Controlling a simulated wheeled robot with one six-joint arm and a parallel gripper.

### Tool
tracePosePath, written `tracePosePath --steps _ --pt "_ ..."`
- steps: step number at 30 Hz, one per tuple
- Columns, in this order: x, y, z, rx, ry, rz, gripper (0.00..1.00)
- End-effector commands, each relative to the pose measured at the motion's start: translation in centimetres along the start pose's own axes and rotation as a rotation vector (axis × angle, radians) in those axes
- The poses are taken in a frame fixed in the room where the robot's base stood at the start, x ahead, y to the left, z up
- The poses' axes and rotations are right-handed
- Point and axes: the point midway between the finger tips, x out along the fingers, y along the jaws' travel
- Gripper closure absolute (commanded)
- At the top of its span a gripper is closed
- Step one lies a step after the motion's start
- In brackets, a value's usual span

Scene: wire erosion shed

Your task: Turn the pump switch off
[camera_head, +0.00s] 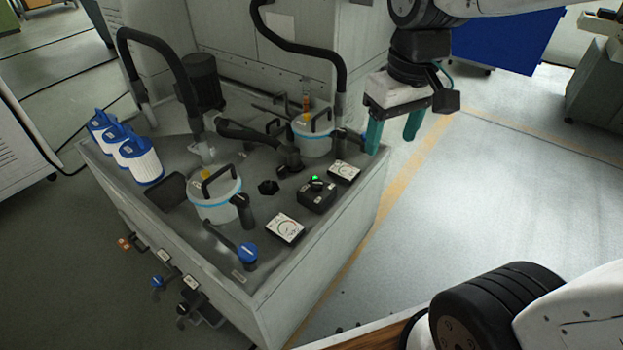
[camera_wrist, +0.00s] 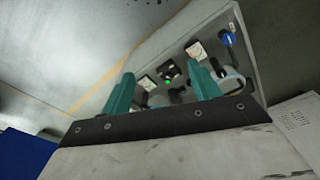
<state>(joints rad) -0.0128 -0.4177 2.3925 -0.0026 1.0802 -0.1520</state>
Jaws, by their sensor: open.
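The pump switch (camera_head: 316,193) is a black box with a green-lit top and a dark knob, on the grey tank top between two white gauges. It also shows in the wrist view (camera_wrist: 167,73), between my fingertips in the picture but well beyond them. The knob's exact setting is too small to tell. My gripper (camera_head: 393,133) has two teal fingers, apart and empty. In the head view it hangs above and to the right of the tank's right edge, clear of the switch. Both fingers also show in the wrist view (camera_wrist: 160,80).
Two white gauges (camera_head: 285,228) (camera_head: 344,172) flank the switch. White filter canisters (camera_head: 216,194) (camera_head: 313,135) with black hoses and a blue-handled valve (camera_head: 247,253) stand on the tank (camera_head: 330,232). Blue-and-white cartridges (camera_head: 141,160) stand at left. The floor to the right is open.

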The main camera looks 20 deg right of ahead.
Motion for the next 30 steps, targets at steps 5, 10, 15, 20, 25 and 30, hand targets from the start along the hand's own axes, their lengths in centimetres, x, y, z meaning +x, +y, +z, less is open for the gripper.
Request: tracePosePath --steps 5,10,15,20,25,30 --pt "4.0 0.7 -7.8 -0.119 -0.029 -0.008 0.39" --pt "9.5 1.1 -14.4 -0.234 -0.046 -0.015 0.39" --pt "16.8 1.2 -19.9 -0.346 -0.063 -0.024 0.39" --pt "23.7 1.1 -23.3 -0.435 -0.074 -0.031 0.39" --pt "28.5 1.0 -25.1 -0.494 -0.078 -0.036 0.39" --pt "30.6 0.9 -25.5 -0.515 -0.08 -0.037 0.39"
